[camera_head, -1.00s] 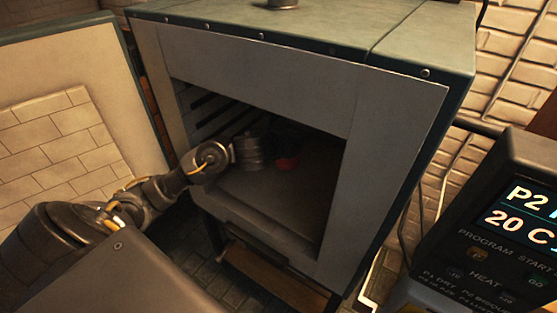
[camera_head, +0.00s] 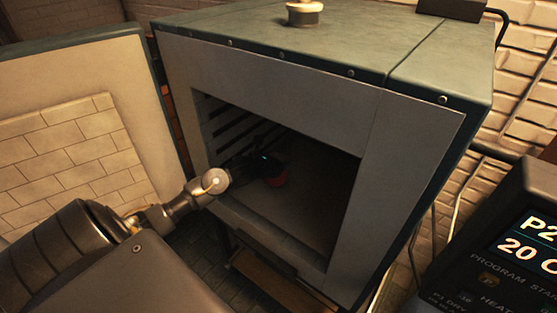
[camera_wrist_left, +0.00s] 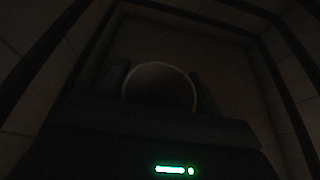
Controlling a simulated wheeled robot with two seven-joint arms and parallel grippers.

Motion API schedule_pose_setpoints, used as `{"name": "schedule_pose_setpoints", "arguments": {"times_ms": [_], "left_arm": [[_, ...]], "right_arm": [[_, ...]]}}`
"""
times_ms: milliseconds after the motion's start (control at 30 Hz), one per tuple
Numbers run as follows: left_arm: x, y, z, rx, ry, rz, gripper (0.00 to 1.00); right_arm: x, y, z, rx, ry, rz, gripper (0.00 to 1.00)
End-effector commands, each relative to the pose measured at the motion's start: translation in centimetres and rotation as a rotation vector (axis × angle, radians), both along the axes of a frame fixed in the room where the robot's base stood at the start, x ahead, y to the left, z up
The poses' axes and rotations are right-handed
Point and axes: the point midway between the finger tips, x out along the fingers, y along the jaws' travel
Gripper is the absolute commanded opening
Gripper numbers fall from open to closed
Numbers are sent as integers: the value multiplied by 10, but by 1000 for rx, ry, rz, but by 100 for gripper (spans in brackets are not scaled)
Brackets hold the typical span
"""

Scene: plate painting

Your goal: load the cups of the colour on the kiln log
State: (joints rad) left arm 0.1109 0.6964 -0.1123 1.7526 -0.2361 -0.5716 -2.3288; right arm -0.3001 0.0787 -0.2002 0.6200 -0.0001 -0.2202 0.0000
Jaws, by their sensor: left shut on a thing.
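A red cup (camera_head: 277,180) is inside the dark kiln chamber, low on the left side of the opening. My left gripper (camera_head: 268,163) reaches into the kiln and is shut on this cup; its fingers are hard to make out in the shade. In the left wrist view the cup's round rim (camera_wrist_left: 160,88) shows between the two fingers, very dark, with its colour not readable there. Whether the cup touches the kiln floor (camera_head: 312,210) cannot be told. My right gripper is not in view. The kiln log is not in view.
The kiln's front frame (camera_head: 400,160) surrounds the opening, and its open door (camera_head: 75,130) stands at the left. Dark slots line the inner left wall. A control panel (camera_head: 515,240) reading 20 C stands at the right.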

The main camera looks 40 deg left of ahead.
Motion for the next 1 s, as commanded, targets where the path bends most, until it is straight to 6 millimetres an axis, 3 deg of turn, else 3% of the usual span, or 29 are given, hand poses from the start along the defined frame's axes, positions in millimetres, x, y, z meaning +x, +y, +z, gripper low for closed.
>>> {"name": "schedule_pose_setpoints", "arguments": {"times_ms": [467,500,633,1000], "left_arm": [[1,1,-11,3,-6,1,36],[1,1,-11,3,-4,1,69],[1,1,-11,3,-3,1,86],[1,1,-6,2,-4,1,88]], "right_arm": [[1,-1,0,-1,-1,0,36],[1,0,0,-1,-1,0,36],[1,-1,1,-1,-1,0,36],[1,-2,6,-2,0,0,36]]}}
